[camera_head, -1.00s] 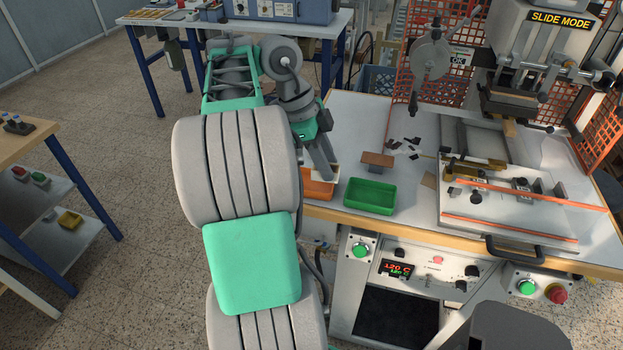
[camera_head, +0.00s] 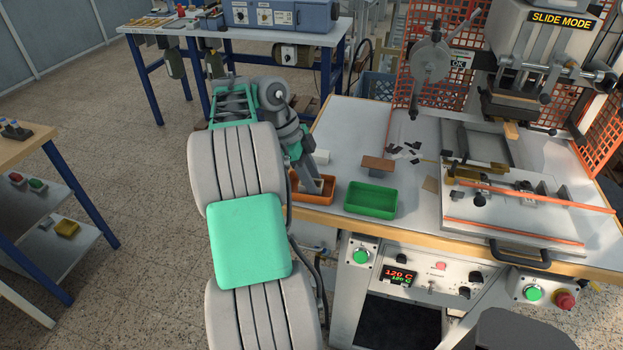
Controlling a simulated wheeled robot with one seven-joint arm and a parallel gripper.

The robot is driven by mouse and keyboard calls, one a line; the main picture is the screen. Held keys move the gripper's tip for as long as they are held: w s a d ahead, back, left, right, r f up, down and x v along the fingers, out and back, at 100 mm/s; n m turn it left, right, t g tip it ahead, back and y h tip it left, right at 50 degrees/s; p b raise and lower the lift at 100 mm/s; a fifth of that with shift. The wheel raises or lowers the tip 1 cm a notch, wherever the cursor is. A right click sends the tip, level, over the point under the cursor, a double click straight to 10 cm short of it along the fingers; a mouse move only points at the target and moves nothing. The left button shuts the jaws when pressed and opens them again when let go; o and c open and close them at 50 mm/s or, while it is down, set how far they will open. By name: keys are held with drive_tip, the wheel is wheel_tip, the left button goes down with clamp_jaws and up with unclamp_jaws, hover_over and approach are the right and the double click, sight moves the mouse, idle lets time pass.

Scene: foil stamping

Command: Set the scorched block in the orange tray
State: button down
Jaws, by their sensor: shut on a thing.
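The orange tray (camera_head: 322,199) sits at the front left edge of the press table, partly covered by my arm. My gripper (camera_head: 313,186) points down with its fingertips inside the tray's outline. It is shut on a small tan block (camera_head: 328,183), which I take to be the scorched block. The fingers hide most of it, and I cannot see any scorch mark or tell whether it touches the tray floor.
A green tray (camera_head: 371,200) stands just right of the orange one. Behind them are a brown block on a support (camera_head: 377,164), a white block (camera_head: 319,156) and dark scraps (camera_head: 408,150). The stamping press (camera_head: 525,90) fills the right side.

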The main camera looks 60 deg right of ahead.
drive_tip(key=c, duration=1.3)
unclamp_jaws()
drive_tip(key=p+v, duration=0.8)
drive_tip(key=v, duration=0.4)
drive_tip(key=shift+r+p, duration=0.15)
drive_tip(key=shift+p, duration=0.25)
drive_tip(key=w+a+r+n+t+h, duration=0.1)
drive_tip(key=w+a+r+n+t, duration=0.1)
drive_tip(key=w+a+n, duration=0.4)
drive_tip(key=w+a+r+n+t+h, duration=0.1)
drive_tip(key=w+a+n+t, duration=0.15)
drive_tip(key=a+n, duration=0.6)
drive_tip(key=w+a+r+n+t+h, duration=0.1)
drive_tip(key=w+a+r+n+t, duration=0.1)
drive_tip(key=w+a+n, duration=0.45)
drive_tip(key=s+a+f+n+t+y, duration=0.1)
drive_tip(key=s+a+f+n+y, duration=0.1)
drive_tip(key=a+n, duration=0.4)
drive_tip(key=s+a+f+n+t+y, duration=0.1)
drive_tip(key=a+n, duration=0.5)
drive_tip(key=a, duration=0.9)
drive_tip(key=shift+s+a+f+y, duration=0.25)
drive_tip(key=shift+s+f+y, duration=0.25)
drive_tip(key=shift+s+f, duration=0.5)
